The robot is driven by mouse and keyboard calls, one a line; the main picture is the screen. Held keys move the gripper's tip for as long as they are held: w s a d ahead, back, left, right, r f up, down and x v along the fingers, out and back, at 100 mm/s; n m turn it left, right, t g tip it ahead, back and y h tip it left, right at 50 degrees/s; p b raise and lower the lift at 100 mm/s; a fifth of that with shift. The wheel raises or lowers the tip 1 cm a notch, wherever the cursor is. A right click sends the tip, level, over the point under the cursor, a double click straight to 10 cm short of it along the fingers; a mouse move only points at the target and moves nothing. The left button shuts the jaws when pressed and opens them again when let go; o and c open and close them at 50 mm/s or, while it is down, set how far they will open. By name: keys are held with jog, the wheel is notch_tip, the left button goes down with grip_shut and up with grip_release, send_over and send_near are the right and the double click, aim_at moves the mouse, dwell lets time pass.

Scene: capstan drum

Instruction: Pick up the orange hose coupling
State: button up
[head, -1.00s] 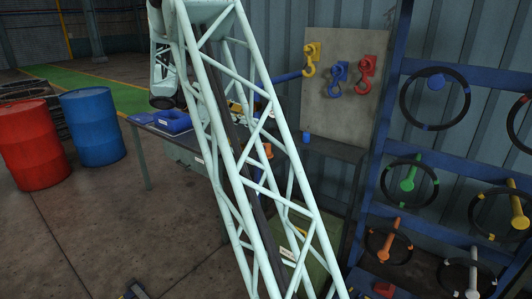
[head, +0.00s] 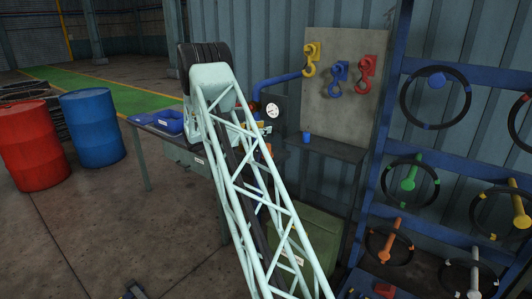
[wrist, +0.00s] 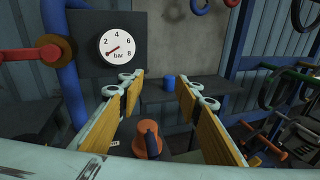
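An orange piece with a dark upper part, which looks like the hose coupling (wrist: 140,147), shows at the lower middle of the wrist view. It appears low between my gripper's fingers and beyond the pale bar at the bottom edge, which hides its base. In the head view a small patch of orange (head: 269,148) shows just right of my arm. My gripper (wrist: 160,86) is open, with yellow pads on both fingers and a wide empty gap. Nothing is held.
A pressure gauge (wrist: 117,44), a blue pipe (wrist: 63,75) and a red-handled valve (wrist: 30,53) stand at the left of the wrist view. A blue cup (wrist: 168,82) sits on a dark shelf (wrist: 215,88) behind. A rack with rings (head: 398,150) stands right.

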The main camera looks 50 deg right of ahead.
jog(key=n+h, duration=0.1)
jog(key=n, duration=0.1)
send_over(268, 147)
jog(key=w, duration=0.2)
jog(key=f, duration=0.5)
jog(key=shift+d, duration=0.4)
notch_tip(268, 147, down, 8)
jog(key=shift+r+b, duration=0.1)
jog(key=shift+b, duration=0.75)
jog(key=shift+s+d, duration=0.15)
jog(key=shift+d, duration=0.45)
jog(key=shift+d, duration=0.1)
jog(key=shift+b+x, duration=0.6)
jog(key=shift+x, duration=2.45)
jog(key=shift+c, duration=0.7)
jog(key=c, duration=0.9)
